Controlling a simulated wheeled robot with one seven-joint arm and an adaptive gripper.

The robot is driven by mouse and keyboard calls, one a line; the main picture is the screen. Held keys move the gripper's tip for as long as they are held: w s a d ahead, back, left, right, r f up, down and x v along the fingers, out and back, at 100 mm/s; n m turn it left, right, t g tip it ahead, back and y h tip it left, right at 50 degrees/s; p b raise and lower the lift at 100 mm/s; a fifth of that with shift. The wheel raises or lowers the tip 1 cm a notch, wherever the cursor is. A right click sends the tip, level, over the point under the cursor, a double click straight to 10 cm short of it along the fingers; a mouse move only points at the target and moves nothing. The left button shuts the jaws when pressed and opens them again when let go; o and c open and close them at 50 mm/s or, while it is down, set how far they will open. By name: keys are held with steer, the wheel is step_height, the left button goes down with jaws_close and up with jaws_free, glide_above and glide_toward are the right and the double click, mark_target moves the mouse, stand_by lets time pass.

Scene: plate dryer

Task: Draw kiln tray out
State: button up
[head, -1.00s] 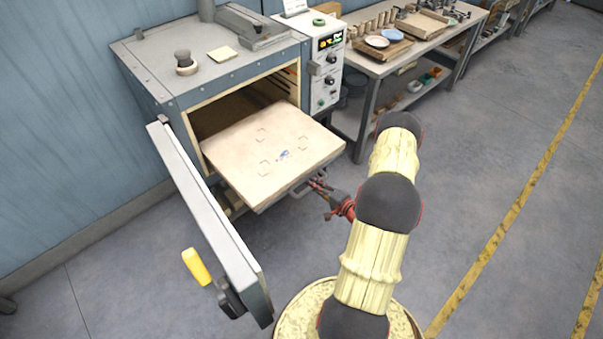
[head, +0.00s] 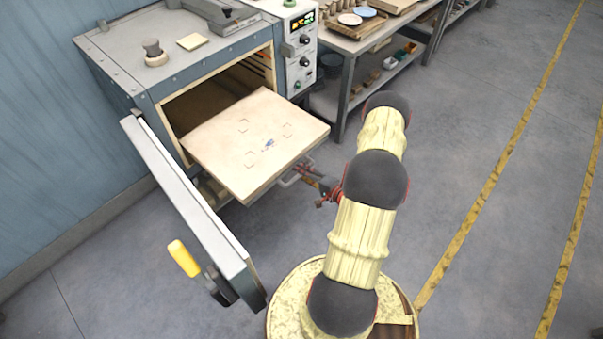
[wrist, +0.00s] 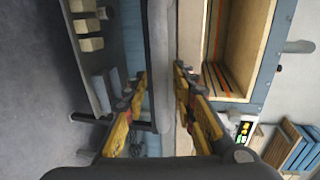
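The kiln tray (head: 225,140), a beige slab with corner marks and a small blue mark, sticks well out of the open kiln (head: 130,55). Its rear part is still inside the chamber. A grey bar handle (head: 292,180) runs along its front edge. My gripper (head: 318,184) is at the right part of this handle. The tray's pale surface (wrist: 190,40) shows just right of the bar.
The kiln door (head: 190,205) stands open at the left of the tray, with a yellow-handled latch (head: 184,258). A control panel (head: 303,45) is on the kiln's right. A workbench (head: 370,50) with plates stands beyond. The floor (head: 460,130) at the right is clear.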

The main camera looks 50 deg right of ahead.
stand_by(0.3)
steer(key=v, duration=1.2)
stand_by(0.4)
